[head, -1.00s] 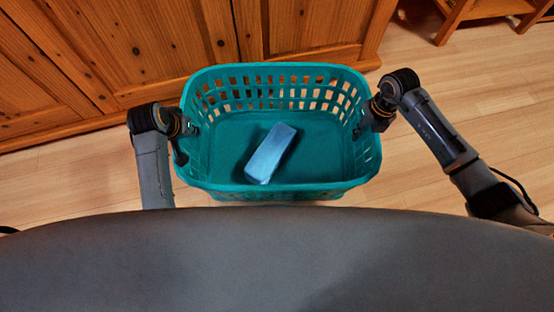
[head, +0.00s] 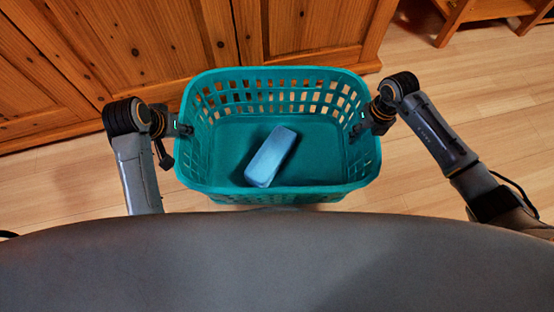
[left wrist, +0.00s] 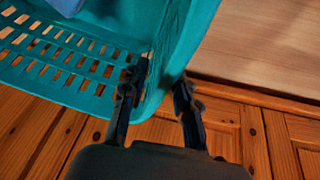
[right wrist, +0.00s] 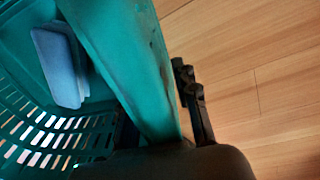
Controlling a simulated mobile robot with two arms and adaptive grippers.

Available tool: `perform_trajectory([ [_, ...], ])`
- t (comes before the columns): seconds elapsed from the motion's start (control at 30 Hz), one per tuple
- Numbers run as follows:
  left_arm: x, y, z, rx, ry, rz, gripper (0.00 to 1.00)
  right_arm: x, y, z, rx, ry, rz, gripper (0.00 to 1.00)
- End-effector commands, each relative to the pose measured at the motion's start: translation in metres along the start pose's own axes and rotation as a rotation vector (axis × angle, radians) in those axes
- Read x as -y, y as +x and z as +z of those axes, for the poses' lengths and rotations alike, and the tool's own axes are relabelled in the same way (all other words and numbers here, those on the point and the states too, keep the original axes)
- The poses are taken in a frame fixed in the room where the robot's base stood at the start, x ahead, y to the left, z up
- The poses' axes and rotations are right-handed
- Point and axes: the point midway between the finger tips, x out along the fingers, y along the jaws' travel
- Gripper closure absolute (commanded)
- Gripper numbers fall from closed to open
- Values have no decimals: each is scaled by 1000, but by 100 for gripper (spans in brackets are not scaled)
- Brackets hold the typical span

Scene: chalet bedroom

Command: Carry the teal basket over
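The teal basket (head: 278,197) stands upright on the wooden floor before the cabinet, with a light blue block (head: 270,157) lying in it. My left gripper (head: 184,130) is at the basket's left wall. In the left wrist view its fingers (left wrist: 160,88) are apart, one on each side of the wall (left wrist: 162,50), with a gap showing. My right gripper (head: 362,128) is at the right wall, one finger inside. In the right wrist view the outer finger shows beside the rim (right wrist: 130,60); the inner one is mostly hidden. The fingers look spread around the rim.
A wooden cabinet (head: 150,45) stands close behind the basket. A wooden piece of furniture (head: 480,12) is at the top right. The floor (head: 450,85) to the right of the basket is clear.

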Motion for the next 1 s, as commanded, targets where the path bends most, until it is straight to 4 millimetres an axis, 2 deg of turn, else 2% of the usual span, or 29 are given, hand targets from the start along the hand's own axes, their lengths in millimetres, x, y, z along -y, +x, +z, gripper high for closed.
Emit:
perform_trajectory([
  [0.03, 1, -12, -1, -5, 0, -2, 70, 0, 0, 0, 0, 0, 0, 70],
  [0.2, 0, -38, -1, -3, 0, 0, 70, 0, 0, 0, 0, 0, 0, 70],
  [0.37, 0, -49, 0, -1, 0, -1, 70, 0, -2, 0, 1, 0, 0, 70],
  [0.47, 0, -50, 0, 0, 0, -1, 70, 0, -11, 1, 3, -1, 1, 70],
  [0.8, 0, -50, 0, 0, 0, 0, 70, 0, -80, 2, 5, -1, -1, 70],
  [1.0, 0, -50, 0, 0, 0, 0, 70, 0, -110, 1, 3, 0, 0, 70],
])
